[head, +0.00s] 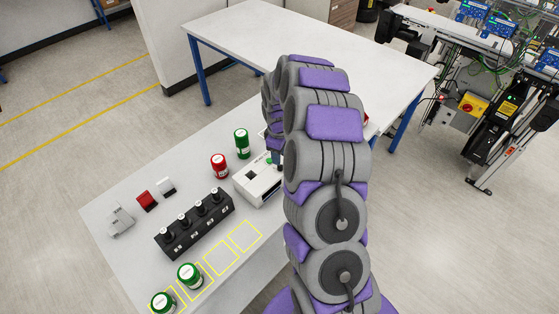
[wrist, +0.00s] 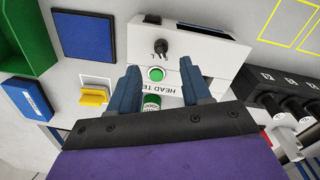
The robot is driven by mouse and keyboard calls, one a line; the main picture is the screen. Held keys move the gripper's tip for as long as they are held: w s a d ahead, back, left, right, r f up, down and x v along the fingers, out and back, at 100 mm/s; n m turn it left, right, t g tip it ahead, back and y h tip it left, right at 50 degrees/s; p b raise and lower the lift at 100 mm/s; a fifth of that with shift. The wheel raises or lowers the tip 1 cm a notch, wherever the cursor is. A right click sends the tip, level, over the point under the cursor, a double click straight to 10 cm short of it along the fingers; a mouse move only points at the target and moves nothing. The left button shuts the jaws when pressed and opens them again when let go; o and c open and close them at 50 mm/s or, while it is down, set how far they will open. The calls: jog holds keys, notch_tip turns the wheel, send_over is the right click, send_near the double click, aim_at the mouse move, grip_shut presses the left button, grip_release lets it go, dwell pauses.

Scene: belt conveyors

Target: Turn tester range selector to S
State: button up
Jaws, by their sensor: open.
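The tester is a white box (head: 256,184) on the near table, partly hidden by my arm in the head view. In the wrist view the tester (wrist: 205,47) appears upside down, with a small black selector knob (wrist: 162,47) and a green button (wrist: 156,74). Small letters are printed beside the knob, but I cannot surely read its setting. My gripper (wrist: 161,76) is open, with its blue fingers apart on either side of the green button in the picture. The knob shows beyond the fingertips and nothing is held.
A green can (head: 241,142) and a red can (head: 219,166) stand near the tester. A black rack with several knobs (head: 195,224) is to its left. The wrist view shows a yellow block (wrist: 94,97), a blue box (wrist: 27,98) and a green bin (wrist: 22,38).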

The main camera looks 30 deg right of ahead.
notch_tip(320, 180, up, 11)
jog(key=shift+s+a, duration=0.15)
jog(key=shift+a, duration=0.05)
dwell(0.4)
jog(key=s+a+r+m+g+b, duration=0.1)
jog(key=s+a+r+m+b, duration=0.15)
jog(key=s+a, duration=0.5)
jog(key=s+a+r+m+b, duration=0.1)
jog(key=s+a+r+b, duration=0.3)
jog(key=s, duration=0.6)
jog(key=s+a+f+m, duration=0.2)
jog(key=s, duration=0.9)
jog(key=s+a+f+m+g+b, duration=0.1)
jog(key=s+a+f+m, duration=0.1)
jog(key=s, duration=0.9)
jog(key=shift+f, duration=0.35)
